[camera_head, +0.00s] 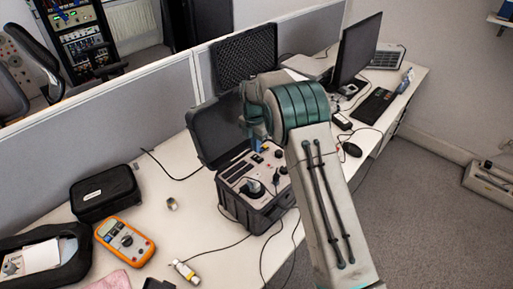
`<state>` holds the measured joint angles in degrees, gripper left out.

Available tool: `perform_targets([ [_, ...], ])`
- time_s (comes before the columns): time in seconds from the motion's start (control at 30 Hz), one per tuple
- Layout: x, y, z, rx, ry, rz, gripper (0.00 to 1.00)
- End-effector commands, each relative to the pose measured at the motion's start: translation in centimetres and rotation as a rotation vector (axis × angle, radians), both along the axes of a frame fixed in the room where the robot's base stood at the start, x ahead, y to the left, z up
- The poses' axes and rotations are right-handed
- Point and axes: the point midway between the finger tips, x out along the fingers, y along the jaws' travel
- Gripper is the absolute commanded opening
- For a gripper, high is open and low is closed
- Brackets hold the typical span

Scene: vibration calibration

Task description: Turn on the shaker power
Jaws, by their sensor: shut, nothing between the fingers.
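The shaker (252,198) is a black hard case on the white desk, with its lid (215,132) open and leaning back. Its grey panel (238,174) carries knobs, small sockets and a round black fitting (254,187). My arm comes in from the lower right and covers the panel's right edge. My gripper (259,143) is over the back part of the panel, small and partly hidden by my own wrist. It is shut and holds nothing. I cannot tell whether it touches the panel. The power switch cannot be picked out clearly at this size.
An orange multimeter (124,240), a black pouch (104,193) and a small metal cylinder (172,204) lie left of the case. Cables run across the desk in front. A monitor (357,52) and black mouse (351,149) are to the right. A grey partition (150,98) stands behind.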

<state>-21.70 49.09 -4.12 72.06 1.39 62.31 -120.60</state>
Motion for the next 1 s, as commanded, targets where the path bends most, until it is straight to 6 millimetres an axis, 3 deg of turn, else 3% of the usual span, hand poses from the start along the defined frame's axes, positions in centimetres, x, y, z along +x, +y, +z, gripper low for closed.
perform_targets([
  [0.03,0.1,0.1,1.7,0.003,-0.001,-0.001,0.00],
  [0.3,0.7,0.7,7.1,0.002,-0.005,-0.001,0.00],
  [0.5,0.8,1.0,10.1,0.002,-0.002,0.000,0.00],
  [1.0,0.8,1.0,11.2,0.000,0.000,-0.002,0.00],
])
